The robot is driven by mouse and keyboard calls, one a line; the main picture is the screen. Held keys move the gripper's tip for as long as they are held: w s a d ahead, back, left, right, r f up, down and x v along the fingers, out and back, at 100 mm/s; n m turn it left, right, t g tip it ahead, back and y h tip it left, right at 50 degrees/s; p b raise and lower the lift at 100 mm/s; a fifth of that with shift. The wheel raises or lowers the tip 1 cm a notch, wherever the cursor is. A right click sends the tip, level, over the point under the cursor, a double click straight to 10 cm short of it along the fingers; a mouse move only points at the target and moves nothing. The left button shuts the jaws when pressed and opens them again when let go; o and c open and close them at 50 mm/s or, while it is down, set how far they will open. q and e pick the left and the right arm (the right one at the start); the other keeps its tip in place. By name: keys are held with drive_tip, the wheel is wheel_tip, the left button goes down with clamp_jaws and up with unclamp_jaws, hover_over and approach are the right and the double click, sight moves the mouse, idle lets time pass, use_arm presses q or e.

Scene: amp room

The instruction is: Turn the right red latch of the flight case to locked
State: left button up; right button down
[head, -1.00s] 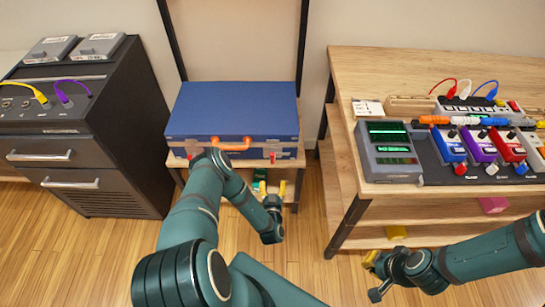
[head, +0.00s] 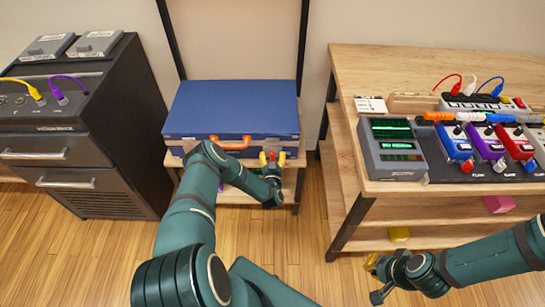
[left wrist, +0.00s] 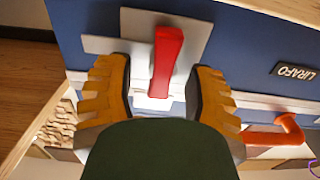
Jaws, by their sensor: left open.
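The blue flight case (head: 235,105) lies closed on a low wooden stand, its orange handle (head: 232,144) facing me. My left gripper (head: 272,158) is open at the front right of the case, its yellow fingers on either side of the right red latch (head: 272,156). In the left wrist view the red latch (left wrist: 166,62) lies lengthwise between the spread fingers (left wrist: 163,95), on a grey plate, with gaps on both sides. My left arm hides the left latch. My right gripper (head: 372,263) is low at the lower right; its jaw opening is unclear.
A dark cabinet (head: 75,145) stands left of the case. A wooden table (head: 440,70) on the right holds a grey device (head: 392,150) and several coloured pedals. Open floor lies between the stand and the table. The case's handle (left wrist: 275,138) is close beside one finger.

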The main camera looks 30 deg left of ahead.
use_arm(q)
drive_tip(key=shift+w, duration=0.1)
drive_tip(key=shift+c, duration=0.3)
clamp_jaws()
drive_tip(key=n, duration=0.4)
drive_tip(key=shift+a, duration=0.25)
drive_tip(key=n, duration=0.4)
drive_tip(key=shift+s+a+f+n, duration=0.25)
drive_tip(key=shift+s+n, duration=0.05)
drive_tip(key=n, duration=0.5)
drive_tip(key=shift+s+a+f, duration=0.1)
drive_tip(key=shift+f, duration=0.2)
drive_tip(key=shift+f+n, duration=0.2)
drive_tip(key=shift+n, duration=1.9)
